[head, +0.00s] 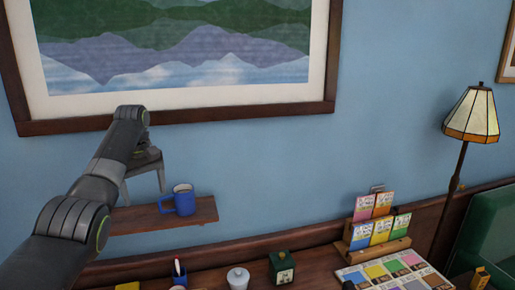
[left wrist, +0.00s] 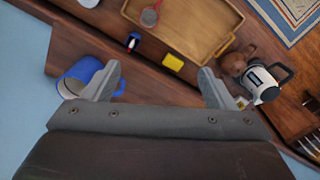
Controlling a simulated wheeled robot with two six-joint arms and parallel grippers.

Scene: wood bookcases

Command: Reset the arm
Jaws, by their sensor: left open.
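My left arm comes in from the left of the head view. Its gripper (head: 142,190) is in front of the blue wall, by the left part of a small wooden wall shelf (head: 150,217). The gripper is open, and nothing shows between its fingers in the left wrist view (left wrist: 160,85). A blue mug (head: 184,202) stands upright on the shelf, just right of the gripper. In the left wrist view the mug (left wrist: 75,85) is beside the left finger, outside the jaws; I cannot tell whether they touch. My right gripper is not in view.
Below is a wooden counter with a white lidded jar (head: 238,278), a green box (head: 282,267) and a card rack (head: 377,230). The left wrist view shows a wooden tray (left wrist: 205,15), a yellow block (left wrist: 173,62) and a French press (left wrist: 263,85). A framed picture hangs above.

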